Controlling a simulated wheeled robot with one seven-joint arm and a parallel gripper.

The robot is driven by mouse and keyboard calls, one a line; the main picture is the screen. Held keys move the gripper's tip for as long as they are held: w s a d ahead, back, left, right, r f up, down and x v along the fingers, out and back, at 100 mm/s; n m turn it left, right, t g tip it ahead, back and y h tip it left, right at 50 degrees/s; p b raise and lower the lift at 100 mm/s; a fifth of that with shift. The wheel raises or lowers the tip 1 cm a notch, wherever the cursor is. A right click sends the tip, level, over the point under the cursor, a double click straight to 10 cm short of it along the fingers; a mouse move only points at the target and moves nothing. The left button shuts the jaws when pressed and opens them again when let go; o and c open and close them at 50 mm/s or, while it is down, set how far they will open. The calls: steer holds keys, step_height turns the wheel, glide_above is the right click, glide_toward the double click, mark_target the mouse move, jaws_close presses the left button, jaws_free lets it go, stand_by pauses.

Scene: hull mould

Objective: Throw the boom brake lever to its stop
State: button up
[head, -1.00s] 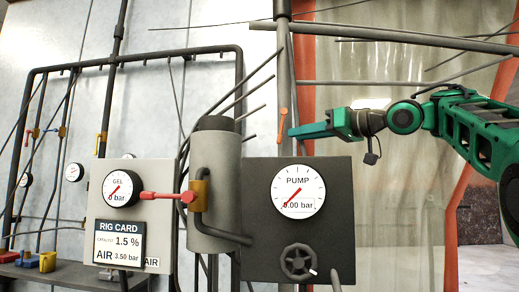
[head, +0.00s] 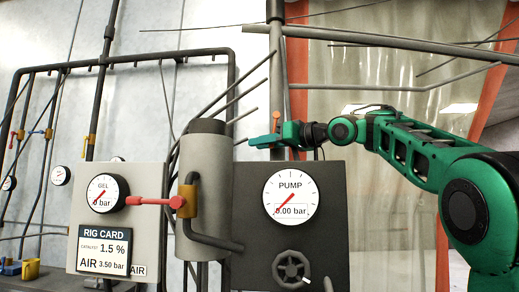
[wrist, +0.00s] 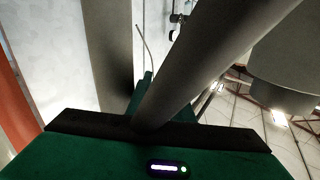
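A small orange lever (head: 276,120) stands on the grey vertical post (head: 276,70) above the pump panel; I take it as the boom brake lever. Its upper end shows in the head view and its lower part is hidden behind my gripper. My green gripper (head: 256,141) lies across the front of the post, pointing left, its tip just left of the post. In the wrist view, a thick grey bar crosses close over the gripper's dark front edge (wrist: 75,123). The finger gap is hidden, and I cannot tell whether it touches the lever.
The dark pump panel (head: 335,230) with its gauge (head: 290,197) and handwheel (head: 291,267) is below my gripper. A grey cylinder (head: 205,160) with a red lever (head: 150,201) stands to the left. Thin grey rods (head: 232,100) stick out left of the post.

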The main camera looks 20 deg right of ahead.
jaws_close()
steer(key=shift+w+a+r+m+t+y, duration=0.35)
steer(key=shift+a+r+m+t, duration=0.25)
steer(key=shift+m+t, duration=0.2)
steer(key=shift+w+a+r+m+t+y, duration=0.25)
steer(key=shift+a+r+m+t+y, duration=0.1)
steer(key=shift+a+r+m+t, duration=0.45)
steer(key=shift+d+f, duration=0.3)
jaws_free()
